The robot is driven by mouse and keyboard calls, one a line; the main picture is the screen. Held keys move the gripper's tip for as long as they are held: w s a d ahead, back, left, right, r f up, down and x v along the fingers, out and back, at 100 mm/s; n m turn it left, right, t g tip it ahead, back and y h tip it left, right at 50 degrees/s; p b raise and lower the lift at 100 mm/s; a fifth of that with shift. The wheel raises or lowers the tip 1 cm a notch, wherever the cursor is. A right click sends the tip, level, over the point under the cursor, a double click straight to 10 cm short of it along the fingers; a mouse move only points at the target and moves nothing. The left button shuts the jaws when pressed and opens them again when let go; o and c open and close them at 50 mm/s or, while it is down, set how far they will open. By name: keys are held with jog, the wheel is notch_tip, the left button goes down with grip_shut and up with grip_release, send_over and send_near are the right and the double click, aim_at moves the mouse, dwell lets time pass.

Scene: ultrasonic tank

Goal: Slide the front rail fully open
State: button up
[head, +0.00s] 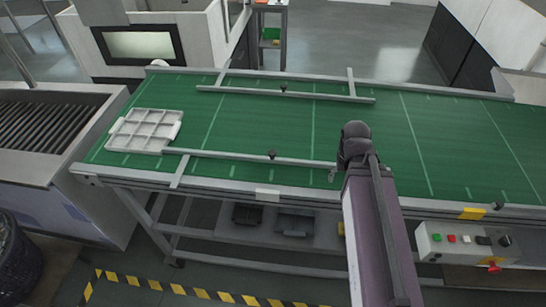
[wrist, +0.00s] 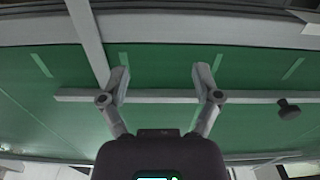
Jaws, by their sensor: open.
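The front rail (head: 225,155) is a thin grey bar along the near side of the green conveyor belt, with a dark knob (head: 271,154) near its middle. A grey bracket (head: 180,171) joins it to the near frame at the left; its right end is hidden behind my arm. In the wrist view the rail (wrist: 160,96) crosses behind the open fingers of my gripper (wrist: 160,78). A bracket (wrist: 90,42) shows left of the fingers and the knob (wrist: 288,108) to their right. Nothing is between the fingers; I cannot tell whether they touch the rail.
A white divided tray (head: 119,148) sits on the belt left of the front rail. The back rail (head: 320,95) runs along the far side. A control box (head: 462,242) with buttons hangs at the front right. The belt right of my arm is clear.

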jog(key=w+a+r+n+p, duration=0.4)
jog(key=w+a+r+p, duration=0.25)
jog(key=a, duration=0.25)
notch_tip(320, 180, up, 5)
jog(key=n+p, duration=0.4)
jog(key=p, duration=0.1)
send_over(272, 152)
jog(key=shift+f+b, duration=0.25)
jog(key=shift+b, duration=0.2)
notch_tip(272, 152, down, 13)
jog(key=b, duration=1.3)
jog(key=shift+f, duration=0.2)
grip_shut()
